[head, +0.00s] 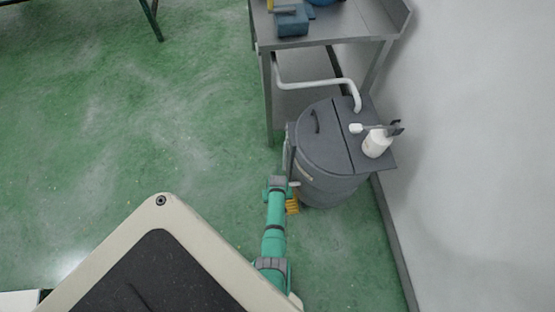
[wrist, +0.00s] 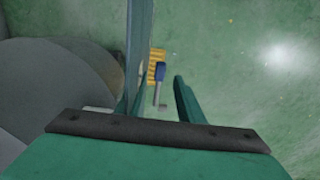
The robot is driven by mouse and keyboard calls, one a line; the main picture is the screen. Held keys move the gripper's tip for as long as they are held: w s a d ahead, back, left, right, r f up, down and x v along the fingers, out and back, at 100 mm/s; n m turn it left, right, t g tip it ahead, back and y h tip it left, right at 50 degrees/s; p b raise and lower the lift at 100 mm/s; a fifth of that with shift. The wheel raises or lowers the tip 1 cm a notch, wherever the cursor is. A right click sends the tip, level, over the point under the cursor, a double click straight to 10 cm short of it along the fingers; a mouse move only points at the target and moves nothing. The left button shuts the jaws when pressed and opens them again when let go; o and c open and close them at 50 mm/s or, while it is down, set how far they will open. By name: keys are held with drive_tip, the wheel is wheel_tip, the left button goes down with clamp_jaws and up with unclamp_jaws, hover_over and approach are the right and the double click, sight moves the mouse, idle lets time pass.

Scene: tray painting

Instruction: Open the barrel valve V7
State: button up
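The barrel (head: 335,185) is a dark grey drum with a flat lid, standing against the wall in the head view. It fills the left of the wrist view (wrist: 45,90). A small lever with a blue handle (wrist: 160,70) and a metal stem shows low beside the barrel in the wrist view; I take it for valve V7, but no label is readable. My green gripper (wrist: 162,88) is open and empty. The lever shows in the gap between its fingers, apart from them as far as I can tell. In the head view my arm hides the valve.
A yellow slatted piece (wrist: 153,62) lies behind the lever, also visible in the head view (head: 292,207). A white spray bottle (head: 376,144) stands on the lid. A metal table (head: 335,25) with a white pipe (head: 315,84) stands behind.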

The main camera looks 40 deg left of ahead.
drive_tip(key=shift+f, duration=2)
clamp_jaws()
